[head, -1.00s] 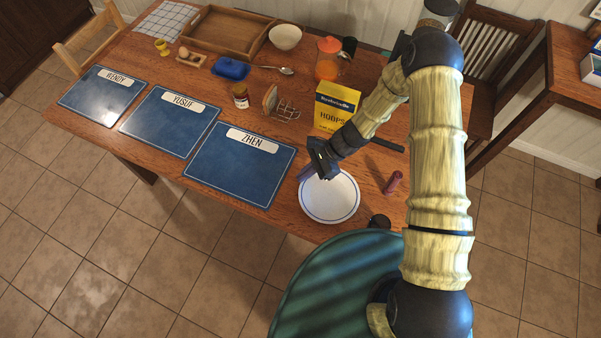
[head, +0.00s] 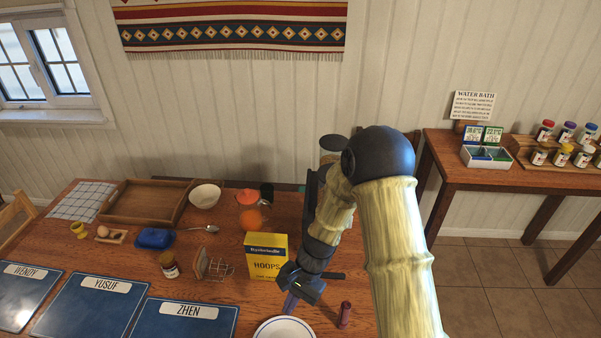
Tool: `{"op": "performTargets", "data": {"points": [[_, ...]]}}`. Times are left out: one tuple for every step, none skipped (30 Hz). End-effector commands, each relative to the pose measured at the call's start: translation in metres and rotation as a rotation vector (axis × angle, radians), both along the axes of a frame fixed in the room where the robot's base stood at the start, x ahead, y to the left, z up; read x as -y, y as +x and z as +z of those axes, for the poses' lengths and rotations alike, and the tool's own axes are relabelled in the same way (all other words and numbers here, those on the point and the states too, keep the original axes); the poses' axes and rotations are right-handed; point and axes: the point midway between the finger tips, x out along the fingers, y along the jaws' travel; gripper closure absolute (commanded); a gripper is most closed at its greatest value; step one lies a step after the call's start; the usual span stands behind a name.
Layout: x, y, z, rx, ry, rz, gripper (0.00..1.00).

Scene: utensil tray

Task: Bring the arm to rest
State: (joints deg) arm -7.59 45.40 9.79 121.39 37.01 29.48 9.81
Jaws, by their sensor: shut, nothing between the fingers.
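My arm reaches in from the lower right of the head view and bends down over the table. My gripper (head: 291,302) points down at the front of the table, shut and empty. It is just above the far side of a white plate with a blue rim line (head: 284,329), which the bottom of the picture cuts off. I cannot tell how far above the table the fingertips are. Part of the table behind my arm is hidden.
A yellow and blue HOOPS box (head: 266,257) stands right behind my gripper. A dark red cylinder (head: 345,314) stands to its right. A toast rack (head: 217,268), a jar (head: 169,264) and the ZHEN mat (head: 185,320) are to the left. A side table (head: 520,180) stands at right.

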Motion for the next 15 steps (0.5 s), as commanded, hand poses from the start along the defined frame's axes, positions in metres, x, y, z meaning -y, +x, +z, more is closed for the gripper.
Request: {"op": "performTargets", "data": {"points": [[0.014,0.002,0.016,0.048,-0.018,0.028,1.0],[0.022,0.003,0.023,0.073,-0.028,0.048,1.0],[0.031,0.003,0.033,0.107,-0.042,0.074,1.0],[0.039,0.002,0.041,0.13,-0.053,0.093,1.0],[0.046,0.002,0.049,0.155,-0.065,0.111,1.0],[0.056,0.001,0.058,0.187,-0.08,0.134,1.0],[0.064,0.0,0.066,0.21,-0.092,0.154,1.0],[0.071,-0.001,0.073,0.234,-0.104,0.172,1.0],[0.081,-0.003,0.082,0.264,-0.12,0.196,1.0],[0.087,-0.004,0.089,0.287,-0.133,0.213,1.0],[0.094,-0.006,0.096,0.309,-0.145,0.23,1.0],[0.103,-0.009,0.105,0.339,-0.162,0.254,1.0],[0.11,-0.011,0.112,0.36,-0.175,0.271,1.0],[0.117,-0.014,0.118,0.381,-0.188,0.288,1.0],[0.125,-0.017,0.127,0.41,-0.207,0.31,1.0]]}}
